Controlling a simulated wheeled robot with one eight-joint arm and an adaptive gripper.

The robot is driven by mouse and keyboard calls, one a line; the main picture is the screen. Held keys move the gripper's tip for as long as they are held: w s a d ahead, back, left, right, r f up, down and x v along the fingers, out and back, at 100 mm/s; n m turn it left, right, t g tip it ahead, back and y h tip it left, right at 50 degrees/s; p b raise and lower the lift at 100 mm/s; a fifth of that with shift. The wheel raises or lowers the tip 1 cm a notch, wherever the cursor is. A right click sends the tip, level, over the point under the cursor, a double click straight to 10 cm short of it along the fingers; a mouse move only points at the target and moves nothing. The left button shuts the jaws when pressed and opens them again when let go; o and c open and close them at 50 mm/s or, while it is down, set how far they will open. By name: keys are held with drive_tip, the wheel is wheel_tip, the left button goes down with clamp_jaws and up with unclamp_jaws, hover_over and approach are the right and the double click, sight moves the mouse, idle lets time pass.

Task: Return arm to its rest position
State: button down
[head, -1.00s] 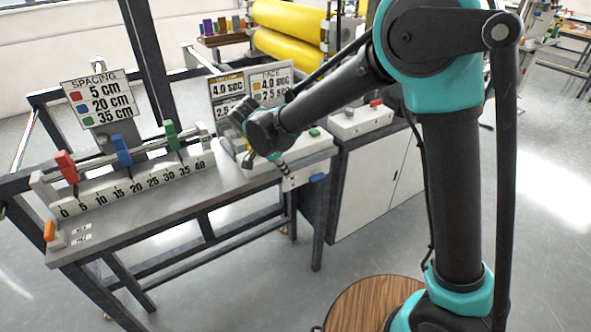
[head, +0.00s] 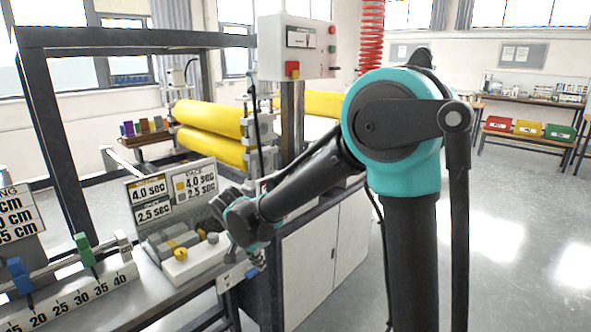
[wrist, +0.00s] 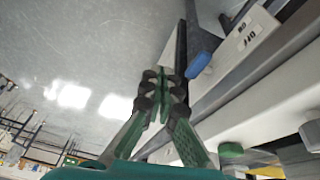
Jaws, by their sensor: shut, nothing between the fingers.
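My gripper (wrist: 160,90) is shut and empty in the wrist view, its green-padded fingers together over the grey floor beside the bench edge. In the head view my arm reaches left and down, and the gripper (head: 257,260) is small and partly hidden by my wrist, near the front right corner of the bench. A blue lever (wrist: 199,64) on a white panel shows just right of the fingers in the wrist view. I cannot tell from these frames whether the fingers touch anything.
A control box with a yellow knob (head: 180,254) and timing signs (head: 172,195) stands on the bench. The number scale (head: 75,300) with coloured sliders is at left. Yellow rollers (head: 212,135) and a control cabinet (head: 297,47) stand behind. Open floor (head: 510,240) lies right.

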drive_tip(key=s+d+f+n, duration=0.1)
drive_tip(key=s+d, duration=0.3)
drive_tip(key=d, duration=0.6)
drive_tip(key=s+d+f+n+y, duration=0.1)
drive_tip(key=s+d+f+n, duration=0.1)
drive_tip(key=d, duration=0.9)
drive_tip(key=s+d+f+n+t+y, duration=0.1)
drive_tip(key=s+d+n, duration=0.2)
drive_tip(key=d, duration=0.7)
drive_tip(key=s, duration=0.2)
drive_tip(key=shift+s+d+f, duration=0.25)
drive_tip(key=shift+s, duration=0.1)
